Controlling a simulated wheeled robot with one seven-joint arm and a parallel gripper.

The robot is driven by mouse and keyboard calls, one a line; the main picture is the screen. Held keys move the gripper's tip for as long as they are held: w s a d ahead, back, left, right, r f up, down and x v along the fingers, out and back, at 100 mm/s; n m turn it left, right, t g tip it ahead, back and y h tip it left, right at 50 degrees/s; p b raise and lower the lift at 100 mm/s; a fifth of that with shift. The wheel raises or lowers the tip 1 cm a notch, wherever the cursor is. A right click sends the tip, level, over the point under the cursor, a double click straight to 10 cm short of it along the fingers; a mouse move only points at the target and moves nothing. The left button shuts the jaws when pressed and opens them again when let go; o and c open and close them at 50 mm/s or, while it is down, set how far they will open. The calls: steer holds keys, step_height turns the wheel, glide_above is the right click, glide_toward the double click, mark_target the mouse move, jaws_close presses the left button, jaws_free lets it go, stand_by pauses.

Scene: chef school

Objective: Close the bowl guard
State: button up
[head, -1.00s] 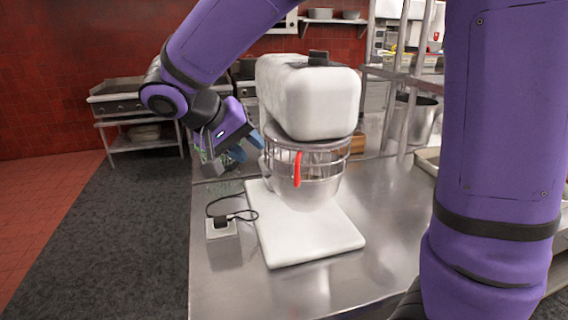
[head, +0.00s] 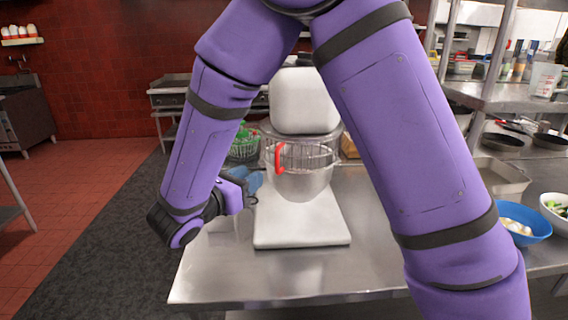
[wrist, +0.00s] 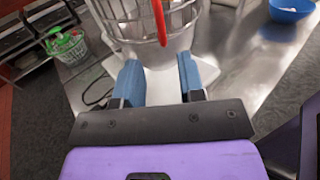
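The white stand mixer (head: 305,100) stands on the steel table with its metal bowl (head: 302,186) under the head. The wire bowl guard (head: 312,157) rings the bowl's top, and its red handle (head: 279,158) is at the front left. How far the guard is turned is hard to tell. My gripper (head: 252,183) is left of the bowl, pointing toward it. In the wrist view my gripper (wrist: 160,80) has two blue fingers spread apart with nothing between them. The red handle (wrist: 160,22) is ahead of and above the fingers there, apart from them.
The steel table (head: 375,230) is clear in front and to the right of the mixer. A blue bowl (head: 529,222) of food and a metal tray (head: 498,177) are at the right. A green-and-white basket (head: 243,147) is behind at the left. My arm hides part of the table.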

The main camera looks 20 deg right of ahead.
mark_target(276, 161)
steer(key=x, duration=1)
steer(key=shift+w+d+r, duration=0.1)
steer(key=shift+w+d, duration=0.1)
steer(key=shift+d, duration=0.05)
jaws_close()
